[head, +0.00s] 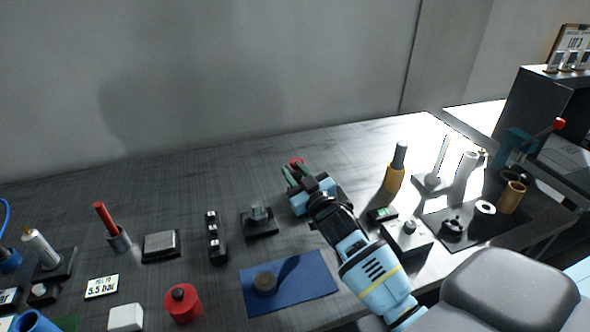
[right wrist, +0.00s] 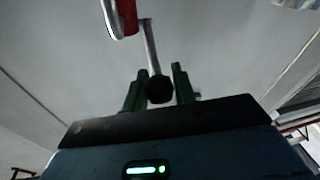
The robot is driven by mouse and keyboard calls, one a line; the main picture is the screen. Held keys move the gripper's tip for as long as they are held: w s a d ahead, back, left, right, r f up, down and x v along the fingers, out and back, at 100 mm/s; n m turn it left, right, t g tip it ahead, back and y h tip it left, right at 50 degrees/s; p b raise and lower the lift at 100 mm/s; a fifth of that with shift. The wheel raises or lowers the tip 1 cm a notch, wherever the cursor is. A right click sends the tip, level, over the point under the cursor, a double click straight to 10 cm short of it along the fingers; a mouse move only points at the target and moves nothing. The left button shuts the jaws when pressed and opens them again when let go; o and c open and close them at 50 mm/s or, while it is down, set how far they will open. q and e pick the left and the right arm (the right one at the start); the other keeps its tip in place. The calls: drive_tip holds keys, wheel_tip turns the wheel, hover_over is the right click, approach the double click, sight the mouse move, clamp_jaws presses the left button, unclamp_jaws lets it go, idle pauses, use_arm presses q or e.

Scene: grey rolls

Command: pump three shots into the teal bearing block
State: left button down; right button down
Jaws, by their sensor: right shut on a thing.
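My right gripper (head: 293,172) is over the middle of the bench, its green fingers pointing away from me. In the right wrist view the fingers (right wrist: 160,88) are shut on a black ball knob (right wrist: 160,90) at the end of a thin grey rod. A red cylinder with a pale rim (right wrist: 122,18) is close to the rod's far end. In the head view a bit of red (head: 296,162) shows at the fingertips; the rest is hidden. A grey-green block (head: 259,214) on a dark base stands left of my gripper; I cannot tell whether it is the teal bearing block. My left gripper is out of view.
A blue mat (head: 305,282) with a dark round piece (head: 265,283) lies in front. A red canister (head: 182,303) and a red-handled tool (head: 106,222) are at left. Bottles and rolls crowd the right, with a teal object (head: 513,142) behind. The bench's back left is clear.

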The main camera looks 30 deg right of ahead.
drive_tip(key=shift+a+f, duration=0.2)
drive_tip(key=shift+f, duration=0.25)
idle(0.6)
drive_tip(key=c, duration=1.4)
unclamp_jaws()
drive_tip(key=shift+s, duration=0.1)
drive_tip(key=shift+o, duration=1.3)
drive_tip(key=shift+r, duration=0.25)
drive_tip(key=s, duration=0.7)
drive_tip(key=shift+s+f, duration=0.35)
drive_tip(key=shift+f, duration=0.1)
